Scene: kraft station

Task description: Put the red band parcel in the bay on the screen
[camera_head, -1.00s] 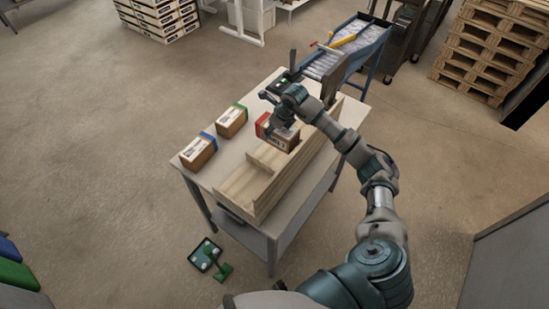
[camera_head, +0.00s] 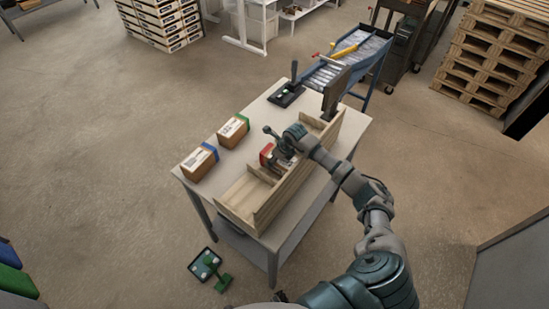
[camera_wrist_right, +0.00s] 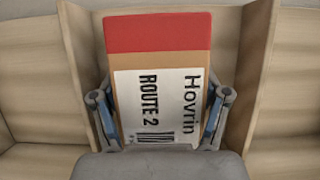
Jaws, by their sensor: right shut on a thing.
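The red band parcel (camera_head: 267,155) is a brown box with a red end and a white label reading "Hovrin ROUTE 2" in the right wrist view (camera_wrist_right: 158,75). My right gripper (camera_head: 278,150) is shut on it, with a finger on each side (camera_wrist_right: 160,125). The parcel is in the middle bay of the wooden rack (camera_head: 287,188), between two dividers. I cannot tell whether it touches the bay floor. A dark upright panel (camera_head: 336,95) stands at the rack's far end; no writing on it is readable. My left gripper is not in view.
A blue band parcel (camera_head: 199,162) and a green band parcel (camera_head: 233,131) stand on the table (camera_head: 208,196) left of the rack. A black device (camera_head: 286,95) is at the back. A blue roller chute (camera_head: 345,55) stands beyond. The near bay is empty.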

